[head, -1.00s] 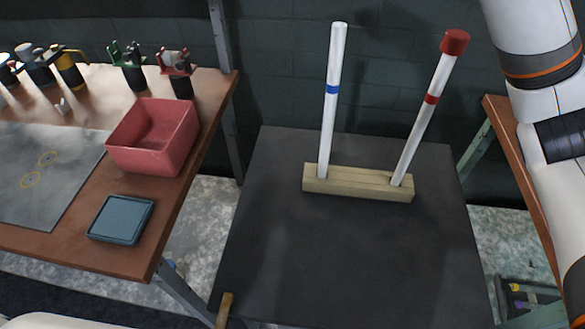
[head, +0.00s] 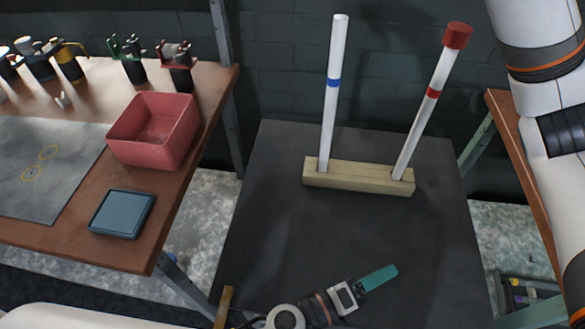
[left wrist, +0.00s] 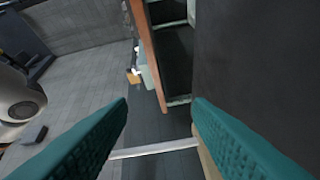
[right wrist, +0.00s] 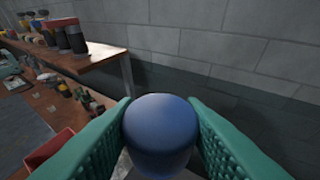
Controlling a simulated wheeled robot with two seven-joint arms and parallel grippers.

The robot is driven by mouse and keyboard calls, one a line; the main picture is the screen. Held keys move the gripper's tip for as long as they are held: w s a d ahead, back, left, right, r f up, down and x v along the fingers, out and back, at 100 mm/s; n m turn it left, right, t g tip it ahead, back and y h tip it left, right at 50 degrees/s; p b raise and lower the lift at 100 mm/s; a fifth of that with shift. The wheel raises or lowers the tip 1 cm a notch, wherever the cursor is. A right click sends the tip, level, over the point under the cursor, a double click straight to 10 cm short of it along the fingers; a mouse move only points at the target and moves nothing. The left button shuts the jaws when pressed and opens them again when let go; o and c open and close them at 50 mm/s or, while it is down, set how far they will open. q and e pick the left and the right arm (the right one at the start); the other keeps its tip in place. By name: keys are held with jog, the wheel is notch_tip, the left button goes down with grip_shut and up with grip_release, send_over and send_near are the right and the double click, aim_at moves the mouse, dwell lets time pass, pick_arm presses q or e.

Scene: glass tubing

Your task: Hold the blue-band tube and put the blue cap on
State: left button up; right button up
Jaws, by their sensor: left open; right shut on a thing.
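The blue-band tube (head: 331,100) is white and stands nearly upright in the left part of a wooden block (head: 358,182). Its top is bare. The red-band tube (head: 422,118) leans right in the block's right end and wears a red cap. My left gripper (head: 380,278) is over the front of the dark table, apart from both tubes. In the left wrist view its teal fingers (left wrist: 160,110) are open with nothing between them. In the right wrist view my right gripper (right wrist: 160,115) is shut on the blue cap (right wrist: 160,132). The right gripper is out of the head view.
The dark table top (head: 300,235) is clear around the block. A wooden bench at left carries a red bin (head: 153,130), a blue tray (head: 122,214) and several tools. A small wooden piece (head: 224,305) is at the table's front left edge. A wall stands behind.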

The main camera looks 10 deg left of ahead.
pick_arm(q)
jog(key=w+r+m+t, duration=0.1)
jog(key=w+r+m, duration=0.3)
jog(key=m, duration=0.1)
jog(key=m+t+y, duration=0.4)
jog(key=m+y, duration=0.1)
jog(key=m, duration=0.1)
send_near(323, 144)
jog(key=x, duration=1.1)
jog(key=shift+w, duration=0.1)
jog(key=shift+c, duration=0.4)
jog(key=shift+a, duration=0.1)
grip_shut()
